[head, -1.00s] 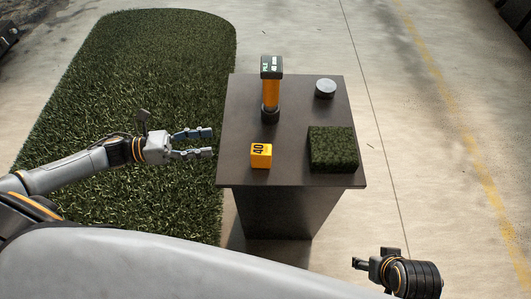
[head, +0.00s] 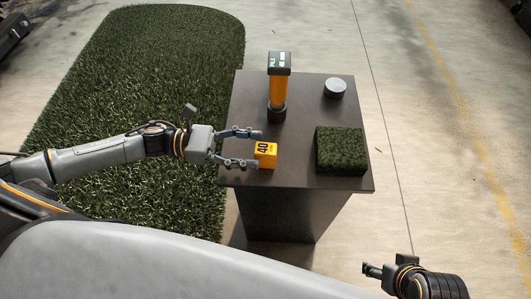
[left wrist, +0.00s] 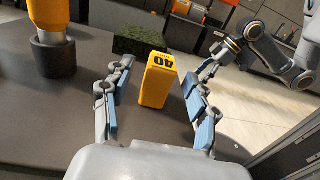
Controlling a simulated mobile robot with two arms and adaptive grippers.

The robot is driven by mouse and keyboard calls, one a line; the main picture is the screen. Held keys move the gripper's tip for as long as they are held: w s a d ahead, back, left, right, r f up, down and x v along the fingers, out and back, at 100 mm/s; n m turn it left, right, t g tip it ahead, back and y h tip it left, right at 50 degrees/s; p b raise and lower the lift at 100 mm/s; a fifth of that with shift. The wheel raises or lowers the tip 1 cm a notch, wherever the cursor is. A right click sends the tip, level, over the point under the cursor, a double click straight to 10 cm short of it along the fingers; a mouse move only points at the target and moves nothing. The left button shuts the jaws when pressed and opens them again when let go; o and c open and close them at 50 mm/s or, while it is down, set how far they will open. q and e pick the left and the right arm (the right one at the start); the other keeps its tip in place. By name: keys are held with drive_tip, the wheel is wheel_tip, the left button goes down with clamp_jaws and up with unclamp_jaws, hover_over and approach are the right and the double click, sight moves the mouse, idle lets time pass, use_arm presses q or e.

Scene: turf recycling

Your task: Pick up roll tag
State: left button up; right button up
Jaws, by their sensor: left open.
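The roll tag looks to be the small yellow block (head: 266,154) marked "40", standing on the dark pedestal table (head: 240,110) near its front left. In the left wrist view the yellow block (left wrist: 157,82) stands upright between the two fingers. My left gripper (head: 255,148) is open and reaches in from the left, with its fingertips at the block's left side. The left gripper (left wrist: 155,100) shows a gap on both sides of the block. My right gripper (head: 370,270) is at the lower right, away from the table; its jaws are too small to judge.
An orange and black post device (head: 277,90) stands behind the block. A grey round puck (head: 335,88) lies at the back right, and a turf square (head: 340,150) at the front right. A large turf strip (head: 130,90) covers the floor to the left.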

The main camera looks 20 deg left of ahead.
sight(266, 148)
use_arm(q)
drive_tip(key=x, duration=0.3)
drive_tip(key=shift+d+r, duration=0.15)
drive_tip(key=shift+d, duration=0.25)
clamp_jaws()
drive_tip(key=shift+r+p, duration=0.4)
drive_tip(key=shift+r, duration=1.05)
wheel_tip(266, 148, up, 7)
drive_tip(key=shift+r+p, duration=0.1)
drive_tip(key=shift+p, duration=0.5)
drive_tip(key=c, duration=0.6)
unclamp_jaws()
clamp_jaws()
use_arm(e)
drive_tip(key=x, duration=0.5)
drive_tip(key=shift+a+f, duration=0.1)
drive_tip(key=shift+f, duration=0.25)
